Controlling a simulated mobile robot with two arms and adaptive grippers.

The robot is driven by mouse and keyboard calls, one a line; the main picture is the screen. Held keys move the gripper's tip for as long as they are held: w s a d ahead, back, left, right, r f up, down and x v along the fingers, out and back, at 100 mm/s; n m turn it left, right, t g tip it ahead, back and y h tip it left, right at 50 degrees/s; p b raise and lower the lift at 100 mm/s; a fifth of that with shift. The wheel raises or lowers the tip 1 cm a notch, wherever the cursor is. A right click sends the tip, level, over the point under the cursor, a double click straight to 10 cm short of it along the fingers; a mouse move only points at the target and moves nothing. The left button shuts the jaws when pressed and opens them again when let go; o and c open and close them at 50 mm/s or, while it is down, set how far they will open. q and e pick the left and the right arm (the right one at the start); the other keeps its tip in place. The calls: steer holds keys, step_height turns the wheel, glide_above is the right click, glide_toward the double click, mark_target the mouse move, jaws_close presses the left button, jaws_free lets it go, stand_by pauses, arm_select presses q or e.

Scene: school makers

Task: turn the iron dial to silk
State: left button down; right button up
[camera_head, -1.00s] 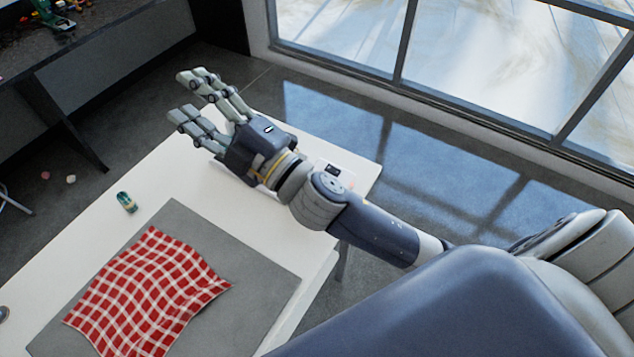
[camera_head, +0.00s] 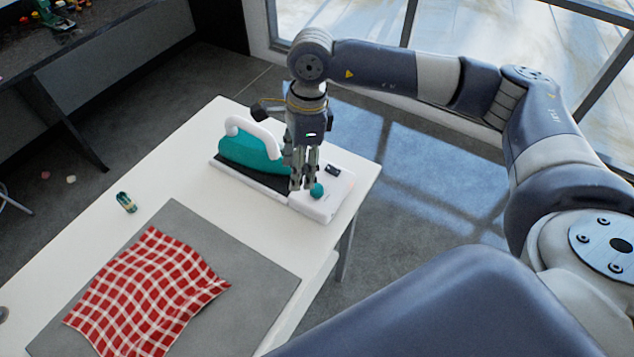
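A teal iron with a white handle (camera_head: 248,153) stands on a white base (camera_head: 322,207) at the far right of the white table. A round teal dial (camera_head: 317,190) sits on the base, right of the iron, near a small dark display (camera_head: 333,170). My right gripper (camera_head: 303,187) points straight down over the base, its fingertips just left of the dial. The fingers partly cover the iron's right end. I cannot tell whether they touch the dial or how far apart they are. Dial markings are too small to read. My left gripper is not in view.
A red checked cloth (camera_head: 150,290) lies on a grey mat (camera_head: 248,283) on the white table (camera_head: 165,180). A dark bench (camera_head: 105,50) is at upper left. Windows stand behind.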

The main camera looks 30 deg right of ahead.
steer(key=h, duration=0.2)
glide_above(317, 188)
step_height(317, 188, down, 9)
steer(key=p, duration=0.3)
steer(key=shift+f, duration=0.5)
steer(key=shift+c, duration=0.6)
steer(key=c, duration=1)
